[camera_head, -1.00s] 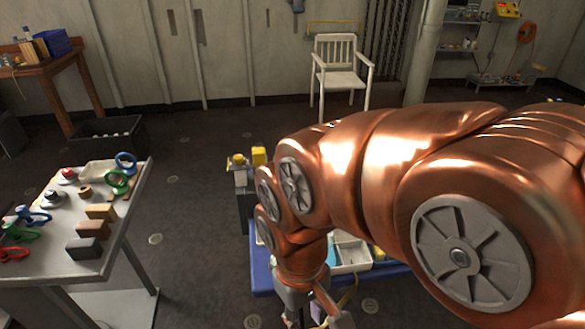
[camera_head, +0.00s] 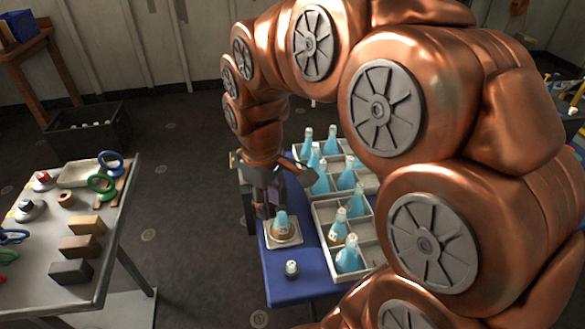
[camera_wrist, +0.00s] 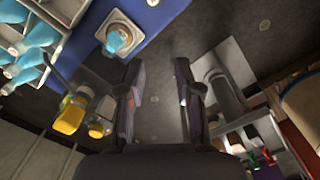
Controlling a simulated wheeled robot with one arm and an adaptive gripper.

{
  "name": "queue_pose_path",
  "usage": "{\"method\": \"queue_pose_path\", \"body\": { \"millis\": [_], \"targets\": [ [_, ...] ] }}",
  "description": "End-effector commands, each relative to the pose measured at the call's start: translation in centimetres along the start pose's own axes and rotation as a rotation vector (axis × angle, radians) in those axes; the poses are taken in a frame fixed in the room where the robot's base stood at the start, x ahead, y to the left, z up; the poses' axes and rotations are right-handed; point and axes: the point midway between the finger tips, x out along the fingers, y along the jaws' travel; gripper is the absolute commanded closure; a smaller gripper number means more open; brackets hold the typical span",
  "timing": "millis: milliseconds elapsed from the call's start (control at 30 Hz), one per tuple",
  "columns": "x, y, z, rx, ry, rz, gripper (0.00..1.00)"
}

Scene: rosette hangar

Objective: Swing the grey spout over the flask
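The flask (camera_head: 281,224) is light blue with a brown band. It stands upright on a square white pad (camera_head: 293,241) at the left edge of the blue table. In the wrist view the flask (camera_wrist: 118,40) is at the upper left, beyond my left finger. My gripper (camera_head: 267,207) hangs just behind and left of the flask in the head view. In the wrist view my gripper (camera_wrist: 160,64) is open, with nothing seen between its fingers. The grey spout is not clear; a grey part (camera_wrist: 98,66) beside the left finger may belong to it.
White crates (camera_head: 325,212) of blue flasks stand right of the pad. A small white-capped item (camera_head: 291,268) sits in front of it. Yellow-topped fixtures (camera_wrist: 70,117) show left of my gripper. A grey table (camera_head: 40,245) with blocks and rings stands left, across open floor.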

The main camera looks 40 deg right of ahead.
Motion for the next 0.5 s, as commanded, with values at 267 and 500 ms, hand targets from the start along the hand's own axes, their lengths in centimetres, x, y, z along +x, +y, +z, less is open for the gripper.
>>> {"method": "queue_pose_path", "body": {
  "millis": [267, 500],
  "targets": [
    [1.3, 10.3, -5.0, -0.182, 0.052, 0.066, 0.66],
    [2.7, 17.9, -6.5, -0.290, 0.061, 0.121, 0.66]
  ]
}}
